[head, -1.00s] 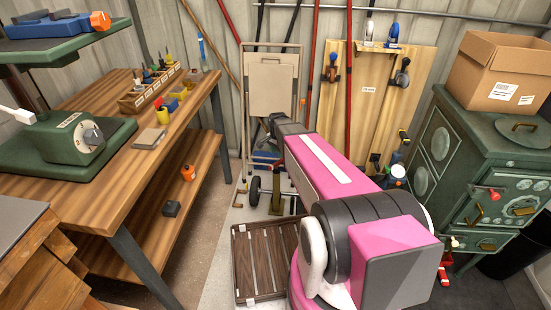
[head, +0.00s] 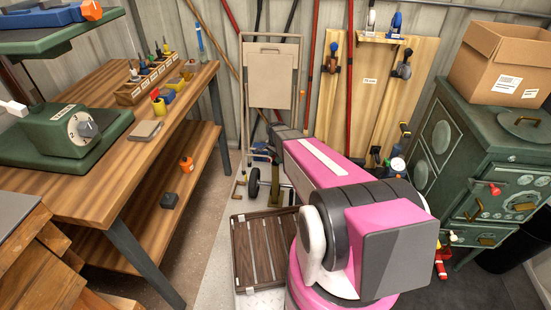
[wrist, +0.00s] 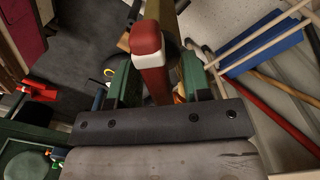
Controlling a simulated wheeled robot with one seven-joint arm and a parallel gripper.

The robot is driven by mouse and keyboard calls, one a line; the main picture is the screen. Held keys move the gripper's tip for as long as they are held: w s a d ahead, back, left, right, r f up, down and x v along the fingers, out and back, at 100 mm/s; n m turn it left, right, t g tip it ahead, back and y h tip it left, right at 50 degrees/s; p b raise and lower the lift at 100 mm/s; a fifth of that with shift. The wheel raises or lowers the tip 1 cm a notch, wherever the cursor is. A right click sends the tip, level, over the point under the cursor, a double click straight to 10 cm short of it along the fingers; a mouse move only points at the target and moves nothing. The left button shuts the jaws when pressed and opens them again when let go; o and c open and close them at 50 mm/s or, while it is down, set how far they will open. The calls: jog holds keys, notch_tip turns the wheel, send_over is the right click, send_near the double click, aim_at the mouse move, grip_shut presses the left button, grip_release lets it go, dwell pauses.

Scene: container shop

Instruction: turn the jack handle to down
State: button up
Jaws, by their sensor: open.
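In the wrist view my gripper (wrist: 156,80) is open. Its two green fingers stand either side of a red bar with a white band (wrist: 148,45), which looks like the jack handle. The bar lies between the fingers, apparently not clamped; whether it touches either finger is unclear. An olive-brown post (wrist: 178,50) shows behind it, perhaps the jack. In the head view my pink arm hides the gripper and the handle. An olive part (head: 277,197) and a dark wheel (head: 251,182) show beside the arm.
A wooden workbench (head: 100,170) stands at left and a green stove (head: 470,170) at right. A slatted brown crate (head: 240,255) lies on the floor below my arm. A folded beige frame (head: 270,75) and long poles lean on the back wall.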

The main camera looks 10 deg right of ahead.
jog(key=shift+f, duration=0.15)
grip_shut()
jog(key=shift+n, duration=0.3)
